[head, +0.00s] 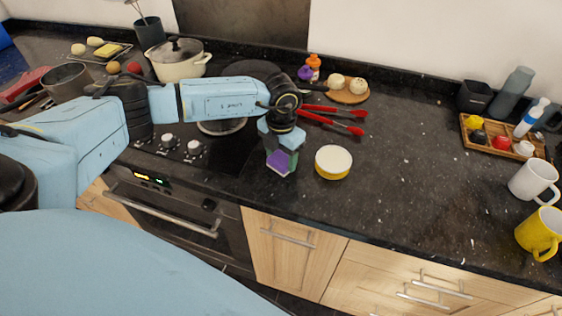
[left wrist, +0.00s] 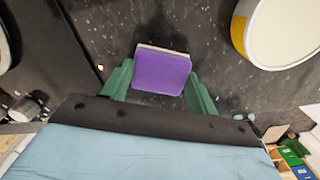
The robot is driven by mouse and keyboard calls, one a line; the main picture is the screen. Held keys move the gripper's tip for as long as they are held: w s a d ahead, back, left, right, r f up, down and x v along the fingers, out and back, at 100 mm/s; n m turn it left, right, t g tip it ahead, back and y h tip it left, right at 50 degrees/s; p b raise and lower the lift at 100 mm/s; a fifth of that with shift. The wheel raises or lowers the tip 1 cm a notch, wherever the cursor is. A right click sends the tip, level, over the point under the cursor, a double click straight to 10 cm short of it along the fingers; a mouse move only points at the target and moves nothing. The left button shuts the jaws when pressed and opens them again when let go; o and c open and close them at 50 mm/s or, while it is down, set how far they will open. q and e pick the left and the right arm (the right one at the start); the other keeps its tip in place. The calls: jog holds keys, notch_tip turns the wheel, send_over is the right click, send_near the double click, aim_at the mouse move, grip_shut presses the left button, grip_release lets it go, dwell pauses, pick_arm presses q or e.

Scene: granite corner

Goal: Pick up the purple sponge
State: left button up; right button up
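The purple sponge (head: 279,163) is at my left gripper, near the front edge of the dark counter. In the left wrist view the sponge (left wrist: 161,73) shows its purple face and a pale edge, tilted slightly, between the two green fingers. My left gripper (head: 281,158) points down, and its fingers lie against both sides of the sponge; in the left wrist view the gripper (left wrist: 161,80) looks shut on it. Whether the sponge touches the counter is hard to tell. My right gripper is not in view.
A round yellow-and-white tin (head: 333,162) stands just right of the sponge. Red tongs (head: 335,118) lie behind. The stove with a cream pot (head: 180,62) is left. Mugs (head: 534,180) and a wooden tray (head: 492,149) are at right. The counter between is clear.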

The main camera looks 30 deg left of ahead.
aim_at(281, 159)
pick_arm(q)
jog(key=c, duration=0.5)
jog(key=shift+o, duration=0.2)
notch_tip(281, 159, up, 10)
jog(key=shift+b, duration=0.3)
jog(key=o, duration=0.5)
jog(key=c, duration=0.3)
jog(key=shift+c, duration=0.2)
